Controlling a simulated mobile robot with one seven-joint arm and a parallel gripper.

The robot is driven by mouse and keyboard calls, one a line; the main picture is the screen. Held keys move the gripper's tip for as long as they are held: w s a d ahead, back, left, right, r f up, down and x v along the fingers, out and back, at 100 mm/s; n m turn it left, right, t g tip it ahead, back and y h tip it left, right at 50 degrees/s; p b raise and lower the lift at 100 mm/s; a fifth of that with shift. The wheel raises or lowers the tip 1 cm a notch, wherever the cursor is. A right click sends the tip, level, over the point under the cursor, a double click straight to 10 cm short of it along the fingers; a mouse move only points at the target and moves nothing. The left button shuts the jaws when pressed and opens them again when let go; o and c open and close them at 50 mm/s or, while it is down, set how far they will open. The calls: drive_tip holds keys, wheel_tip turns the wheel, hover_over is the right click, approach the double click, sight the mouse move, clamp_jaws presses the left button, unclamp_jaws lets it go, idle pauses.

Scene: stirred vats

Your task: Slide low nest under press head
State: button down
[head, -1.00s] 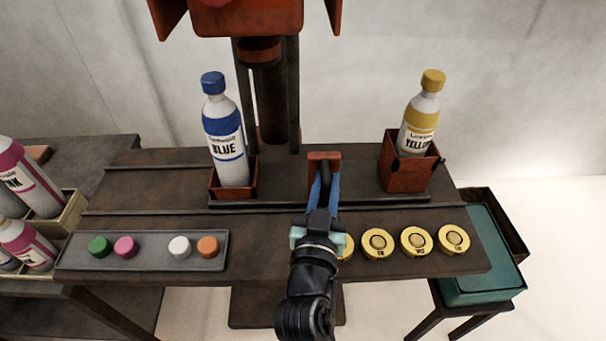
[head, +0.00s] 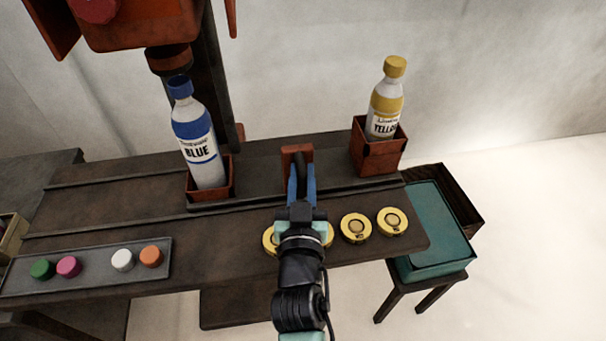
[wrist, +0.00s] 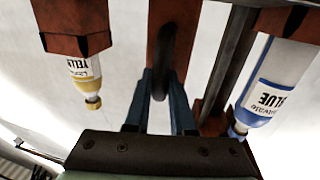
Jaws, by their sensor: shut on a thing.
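My gripper (head: 300,190) is shut on the dark handle (head: 299,165) at the red upright (head: 288,154) of the sliding carriage (head: 255,182). The handle also shows between the fingers in the wrist view (wrist: 163,60). The low nest (head: 224,185), a short red box at the carriage's left, holds an upright blue-labelled bottle (head: 195,140). A taller red nest (head: 376,156) at the right holds a yellow-capped bottle (head: 386,100). The press head (head: 168,58) hangs above and behind the blue cap, which overlaps its lower edge in the head view. Exact alignment cannot be told.
A grey tray (head: 95,270) with coloured caps lies at the front left. Several yellow discs (head: 392,221) lie along the front edge, some partly hidden by my arm. A teal-topped stand (head: 430,230) is at the right. Rails (head: 110,227) run along the bench.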

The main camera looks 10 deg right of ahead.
drive_tip(key=shift+d+r, duration=0.3)
drive_tip(key=shift+r, duration=0.2)
drive_tip(key=c, duration=0.8)
unclamp_jaws()
drive_tip(key=shift+d, duration=0.1)
drive_tip(key=shift+o, duration=0.2)
drive_tip(key=shift+f, duration=0.1)
drive_tip(key=shift+f, duration=0.2)
drive_tip(key=shift+s+a+f, duration=0.1)
drive_tip(key=shift+s+a, duration=0.1)
drive_tip(key=shift+s, duration=0.15)
drive_tip(key=s+a+b, duration=0.2)
drive_tip(key=s, duration=1)
drive_tip(key=shift+a+r+b, duration=0.2)
drive_tip(key=shift+b, duration=0.1)
